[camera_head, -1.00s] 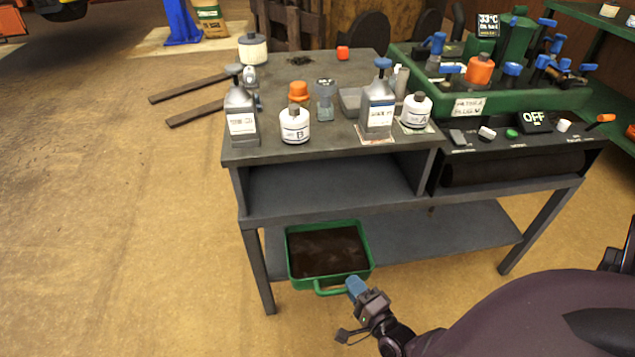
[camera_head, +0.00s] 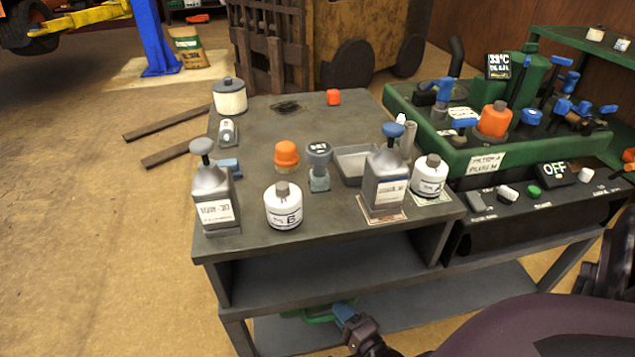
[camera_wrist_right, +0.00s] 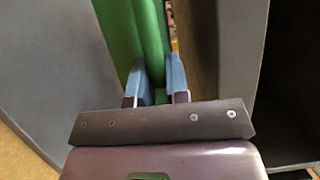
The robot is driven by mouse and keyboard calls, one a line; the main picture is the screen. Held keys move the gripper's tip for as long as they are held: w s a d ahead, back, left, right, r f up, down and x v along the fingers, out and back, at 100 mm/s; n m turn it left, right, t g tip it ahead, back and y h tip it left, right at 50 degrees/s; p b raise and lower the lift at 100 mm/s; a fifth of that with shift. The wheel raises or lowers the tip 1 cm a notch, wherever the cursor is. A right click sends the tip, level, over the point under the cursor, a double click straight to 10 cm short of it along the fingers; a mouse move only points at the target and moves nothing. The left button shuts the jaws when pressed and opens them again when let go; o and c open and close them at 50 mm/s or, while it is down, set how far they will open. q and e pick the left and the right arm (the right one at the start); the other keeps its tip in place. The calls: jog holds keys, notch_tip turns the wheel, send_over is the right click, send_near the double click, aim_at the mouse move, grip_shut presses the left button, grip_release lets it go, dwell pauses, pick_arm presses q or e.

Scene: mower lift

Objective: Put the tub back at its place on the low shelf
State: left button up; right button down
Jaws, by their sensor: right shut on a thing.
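The green tub (camera_head: 318,319) shows in the head view only as a sliver of its handle side, below the front of the workbench. The rest of it is hidden by the bench. My right gripper (camera_head: 343,311) has blue fingertips and is shut on the tub's handle. In the right wrist view the gripper (camera_wrist_right: 157,85) has its fingers on either side of the green handle (camera_wrist_right: 152,40). The low shelf (camera_head: 490,300) is the grey board under the bench. Whether the tub rests on it cannot be told. My left gripper is not in view.
The workbench top (camera_head: 265,130) holds several bottles, among them white bottle B (camera_head: 283,207) and white bottle A (camera_head: 430,177). An open middle compartment (camera_head: 330,275) lies above the low shelf. A green machine tray (camera_head: 480,158) stands at the right.

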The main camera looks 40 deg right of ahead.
pick_arm(q)
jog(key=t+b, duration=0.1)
jog(key=b, duration=0.2)
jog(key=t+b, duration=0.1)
jog(key=b, duration=0.2)
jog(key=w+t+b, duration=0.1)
jog(key=b, duration=0.2)
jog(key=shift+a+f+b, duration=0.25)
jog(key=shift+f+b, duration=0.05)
pick_arm(e)
notch_tip(320, 180, down, 20)
jog(key=shift+r, duration=0.1)
jog(key=c, duration=1.1)
grip_release()
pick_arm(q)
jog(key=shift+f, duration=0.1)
pick_arm(e)
jog(key=s+a, duration=0.1)
jog(key=s, duration=0.6)
jog(key=shift+s, duration=0.25)
